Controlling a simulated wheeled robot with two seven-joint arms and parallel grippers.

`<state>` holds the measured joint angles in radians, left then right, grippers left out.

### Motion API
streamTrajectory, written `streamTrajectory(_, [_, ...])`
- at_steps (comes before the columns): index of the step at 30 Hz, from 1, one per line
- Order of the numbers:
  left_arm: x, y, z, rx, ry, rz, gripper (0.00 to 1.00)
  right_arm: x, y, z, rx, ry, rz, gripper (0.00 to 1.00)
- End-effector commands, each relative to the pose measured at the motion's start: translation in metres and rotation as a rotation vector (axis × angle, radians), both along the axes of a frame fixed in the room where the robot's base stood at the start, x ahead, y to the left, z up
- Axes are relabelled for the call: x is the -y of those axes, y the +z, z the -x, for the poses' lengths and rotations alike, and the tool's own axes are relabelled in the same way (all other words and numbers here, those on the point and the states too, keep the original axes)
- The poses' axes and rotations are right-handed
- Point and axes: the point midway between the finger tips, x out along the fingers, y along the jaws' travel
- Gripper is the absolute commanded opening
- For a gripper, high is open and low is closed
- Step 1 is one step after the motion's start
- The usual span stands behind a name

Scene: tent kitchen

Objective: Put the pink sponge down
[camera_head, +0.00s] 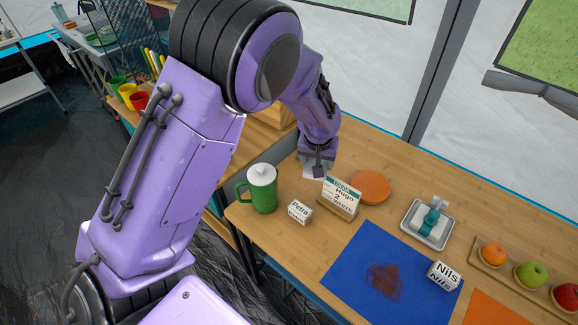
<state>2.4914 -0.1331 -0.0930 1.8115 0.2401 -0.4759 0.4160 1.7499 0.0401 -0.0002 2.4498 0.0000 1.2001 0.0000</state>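My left gripper (318,171) points down over the back left part of the wooden table, behind the name card stand. Its fingers are small and partly hidden, so I cannot tell whether they are open or shut. A small pale patch shows beside the fingertips; I cannot tell whether it is part of the pink sponge. No pink sponge is clearly visible elsewhere. My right gripper is not in view.
The table (300,240) holds a green pitcher (264,190), a Petra card (300,211), a Hugo card stand (340,197), an orange disc (370,187), a grey tray (447,236) with a teal bottle (431,219), a stained blue mat (350,267), a Nils card (443,275) and a fruit board (508,266).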

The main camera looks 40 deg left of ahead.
Motion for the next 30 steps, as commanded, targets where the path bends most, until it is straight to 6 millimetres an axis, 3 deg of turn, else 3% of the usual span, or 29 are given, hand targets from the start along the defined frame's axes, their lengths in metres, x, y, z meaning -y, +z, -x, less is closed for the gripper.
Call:
streamTrajectory(4, [-0.061,-0.029,-0.029,-0.003,0.214,-0.001,0.43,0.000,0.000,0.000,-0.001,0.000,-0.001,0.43])
streamTrajectory(6, [-0.081,-0.037,-0.037,-0.002,0.281,-0.002,0.43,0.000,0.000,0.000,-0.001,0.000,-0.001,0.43])
streamTrajectory(9, [-0.096,-0.046,-0.042,-0.003,0.331,-0.001,0.43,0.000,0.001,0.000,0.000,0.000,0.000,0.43])
streamTrajectory(24, [-0.099,-0.137,-0.043,-0.003,0.338,-0.001,0.43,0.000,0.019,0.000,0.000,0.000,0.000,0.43])
streamTrajectory(30, [-0.099,-0.144,-0.043,0.000,0.338,0.000,0.43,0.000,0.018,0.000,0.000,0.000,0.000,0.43])
